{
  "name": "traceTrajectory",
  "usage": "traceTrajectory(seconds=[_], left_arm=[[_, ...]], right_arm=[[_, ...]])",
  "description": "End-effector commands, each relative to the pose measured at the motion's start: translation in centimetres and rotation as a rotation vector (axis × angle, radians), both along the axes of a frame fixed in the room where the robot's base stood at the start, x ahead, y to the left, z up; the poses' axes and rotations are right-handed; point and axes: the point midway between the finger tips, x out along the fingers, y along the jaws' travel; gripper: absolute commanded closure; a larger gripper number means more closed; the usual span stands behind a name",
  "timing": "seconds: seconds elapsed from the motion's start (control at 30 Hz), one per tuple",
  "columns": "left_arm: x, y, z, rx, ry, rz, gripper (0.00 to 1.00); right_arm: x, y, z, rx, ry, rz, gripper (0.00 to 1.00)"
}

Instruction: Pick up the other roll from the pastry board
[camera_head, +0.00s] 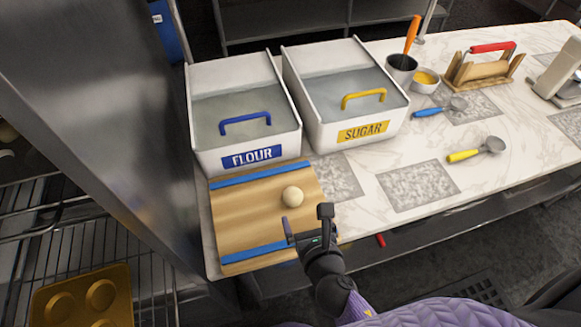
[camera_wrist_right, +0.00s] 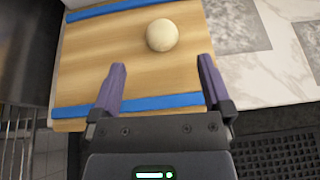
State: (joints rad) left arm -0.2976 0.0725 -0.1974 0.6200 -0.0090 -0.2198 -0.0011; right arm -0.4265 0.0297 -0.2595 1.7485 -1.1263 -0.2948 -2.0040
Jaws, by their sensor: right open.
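One pale round roll (camera_head: 293,196) sits on the wooden pastry board (camera_head: 240,215), right of its middle. The board has a blue strip along its far and near edges. My right gripper (camera_head: 306,222) is open and empty over the near right part of the board, a little nearer to me than the roll. In the right wrist view the roll (camera_wrist_right: 162,35) lies beyond the two purple fingertips (camera_wrist_right: 162,62), between their lines and apart from them. My left gripper is not in view.
The flour bin (camera_head: 246,157) and sugar bin (camera_head: 363,131) stand behind the board. A yellow-handled scoop (camera_head: 465,155) and a blue-handled scoop (camera_head: 430,113) lie to the right. A muffin tin (camera_head: 85,297) is on the rack at lower left. The marble counter right of the board is mostly clear.

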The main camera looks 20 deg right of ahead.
Motion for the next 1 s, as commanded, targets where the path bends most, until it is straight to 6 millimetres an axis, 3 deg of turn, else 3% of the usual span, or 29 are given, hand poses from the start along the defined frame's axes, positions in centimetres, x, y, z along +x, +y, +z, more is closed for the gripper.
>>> traceTrajectory(seconds=[0.47, 0.73, 1.0], left_arm=[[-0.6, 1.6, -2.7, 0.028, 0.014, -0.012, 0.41], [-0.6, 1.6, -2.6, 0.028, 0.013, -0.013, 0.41], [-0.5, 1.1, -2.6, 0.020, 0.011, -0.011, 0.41]], right_arm=[[7.8, -0.3, -4.3, -0.008, 0.000, 0.001, 0.00], [8.5, -0.3, -4.3, -0.008, 0.000, 0.003, 0.00], [8.5, -0.3, -4.3, -0.008, 0.000, 0.003, 0.55]])
